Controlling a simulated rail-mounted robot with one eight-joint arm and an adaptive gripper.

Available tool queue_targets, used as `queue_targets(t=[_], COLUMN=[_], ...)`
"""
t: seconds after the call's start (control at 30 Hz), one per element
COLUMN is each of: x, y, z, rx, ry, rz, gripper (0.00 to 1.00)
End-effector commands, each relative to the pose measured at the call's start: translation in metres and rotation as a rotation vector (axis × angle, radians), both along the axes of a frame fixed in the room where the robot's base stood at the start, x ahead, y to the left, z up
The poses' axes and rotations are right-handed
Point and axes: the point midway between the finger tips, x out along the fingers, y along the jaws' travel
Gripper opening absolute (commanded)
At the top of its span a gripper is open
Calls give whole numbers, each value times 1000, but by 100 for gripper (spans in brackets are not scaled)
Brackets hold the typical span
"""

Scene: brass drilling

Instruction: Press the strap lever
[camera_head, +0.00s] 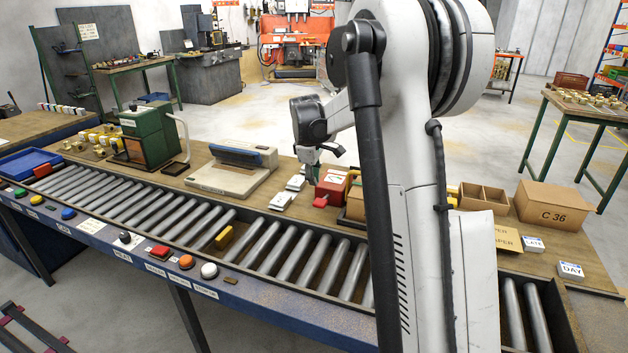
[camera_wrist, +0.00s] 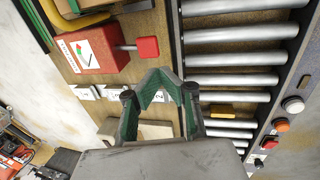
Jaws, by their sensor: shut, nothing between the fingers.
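A red box with a picture label (camera_head: 332,182) stands on the wooden bench, and a red-ended lever (camera_head: 321,202) juts from it toward the roller conveyor. In the wrist view the red box (camera_wrist: 88,55) is at upper left, and the lever's square red end (camera_wrist: 148,47) sits on a short grey rod. My gripper (camera_head: 312,178) is shut and empty, pointing down just left of the red box in the head view. In the wrist view its green-padded fingertips (camera_wrist: 158,74) come together below the lever end in the picture, apart from it.
White cards (camera_head: 284,199) lie left of the red box, with a beige sealing machine (camera_head: 232,172) farther left. My arm hides part of the bench to the right. A cardboard box (camera_head: 553,206) stands there.

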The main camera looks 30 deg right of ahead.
Motion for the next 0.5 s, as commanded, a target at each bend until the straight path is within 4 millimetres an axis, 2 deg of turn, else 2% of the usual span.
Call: queue_targets(t=[0.5], x=[3], y=[-4], z=[3], rx=[12], ry=[10], rz=[-2], gripper=[0])
